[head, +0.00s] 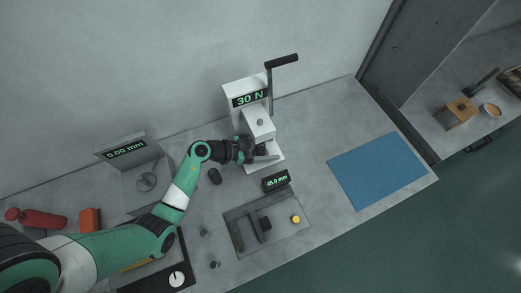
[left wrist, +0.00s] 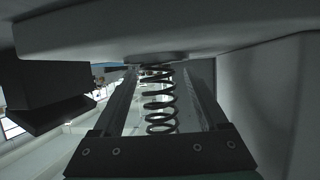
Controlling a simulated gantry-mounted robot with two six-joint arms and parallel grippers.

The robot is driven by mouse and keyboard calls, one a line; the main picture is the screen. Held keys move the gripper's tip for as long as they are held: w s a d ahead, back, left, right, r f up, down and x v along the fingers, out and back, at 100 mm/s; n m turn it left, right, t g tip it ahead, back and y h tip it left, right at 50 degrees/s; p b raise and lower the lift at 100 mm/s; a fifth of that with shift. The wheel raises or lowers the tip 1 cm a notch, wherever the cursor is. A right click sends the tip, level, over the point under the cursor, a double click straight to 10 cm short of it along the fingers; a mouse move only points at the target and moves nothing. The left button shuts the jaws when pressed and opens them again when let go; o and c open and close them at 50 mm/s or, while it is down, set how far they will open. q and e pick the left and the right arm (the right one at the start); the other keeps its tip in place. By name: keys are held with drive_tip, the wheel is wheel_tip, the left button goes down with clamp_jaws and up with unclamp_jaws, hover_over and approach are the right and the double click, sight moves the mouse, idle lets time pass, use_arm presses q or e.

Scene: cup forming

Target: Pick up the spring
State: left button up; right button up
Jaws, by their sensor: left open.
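The spring (left wrist: 159,100) is a dark metal coil that stands upright in the left wrist view, under a pale plate of the press. It is hidden in the head view behind my gripper and the press head. My left gripper (head: 262,156) reaches into the press (head: 259,123), whose display reads 30 N. In the left wrist view, the fingers of my left gripper (left wrist: 160,98) are open, one on each side of the spring, with a gap visible beside the coil. My right gripper is not in view.
A small display (head: 276,181) reading 45.0 mm and a grey fixture plate (head: 243,237) with a yellow button (head: 296,219) stand in front of the press. A blue mat (head: 375,170) lies clear at the right. A gauge (head: 126,149) reading 0.00 mm stands at the left.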

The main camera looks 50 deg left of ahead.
use_arm(q)
clamp_jaws()
drive_tip(key=shift+r, duration=0.1)
idle(0.3)
